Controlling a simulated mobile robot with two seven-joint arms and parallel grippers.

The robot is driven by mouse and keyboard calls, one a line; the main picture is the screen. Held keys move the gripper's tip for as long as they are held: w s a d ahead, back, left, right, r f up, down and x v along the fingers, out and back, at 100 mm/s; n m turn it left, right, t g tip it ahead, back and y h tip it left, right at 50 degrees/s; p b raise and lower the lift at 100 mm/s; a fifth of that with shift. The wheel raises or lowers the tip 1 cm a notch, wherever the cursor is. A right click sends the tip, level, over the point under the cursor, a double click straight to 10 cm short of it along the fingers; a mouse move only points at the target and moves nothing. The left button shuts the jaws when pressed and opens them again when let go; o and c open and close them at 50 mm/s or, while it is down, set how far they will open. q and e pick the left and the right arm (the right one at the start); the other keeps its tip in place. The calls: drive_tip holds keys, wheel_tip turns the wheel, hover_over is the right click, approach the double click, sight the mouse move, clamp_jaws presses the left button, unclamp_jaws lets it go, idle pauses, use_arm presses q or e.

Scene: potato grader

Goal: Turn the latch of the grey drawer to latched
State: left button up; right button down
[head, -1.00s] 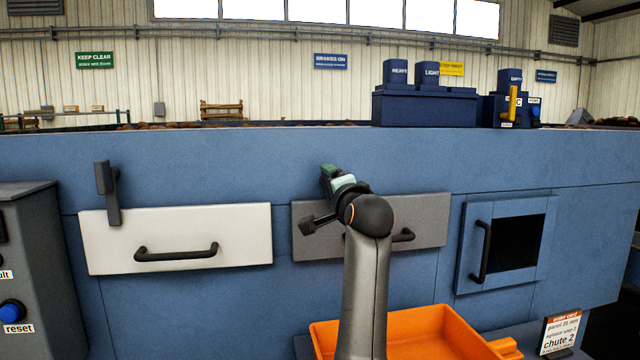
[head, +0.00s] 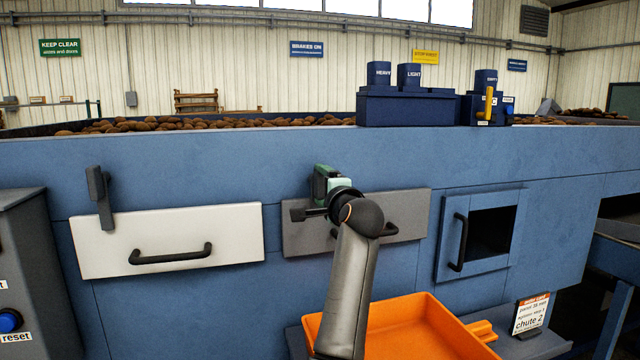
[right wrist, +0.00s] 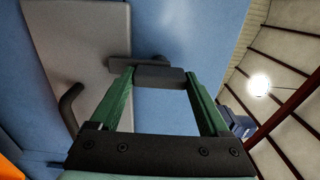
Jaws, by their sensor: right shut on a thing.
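The grey drawer (head: 300,240) is closed in the blue machine front, with its black bar handle partly behind my right arm. Its dark latch (head: 304,214) sits at the drawer's upper edge, and its visible end points left, about level. My right gripper (head: 324,182) is at this latch. In the right wrist view its green fingers are shut on the dark grip of the latch (right wrist: 158,76). The latch's pivot is hidden behind the gripper in the head view. My left gripper is not in view.
A white drawer (head: 180,240) with its own upright dark latch (head: 99,196) is to the left. A blue hatch door (head: 454,240) is to the right. An orange tray (head: 400,335) stands below the grey drawer. A grey control box (head: 25,260) stands at far left.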

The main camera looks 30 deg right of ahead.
idle(0.4)
unclamp_jaws()
drive_tip(key=b+v, duration=0.2)
drive_tip(key=v, duration=1)
drive_tip(key=shift+s, duration=0.25)
drive_tip(key=shift+a+r, duration=0.1)
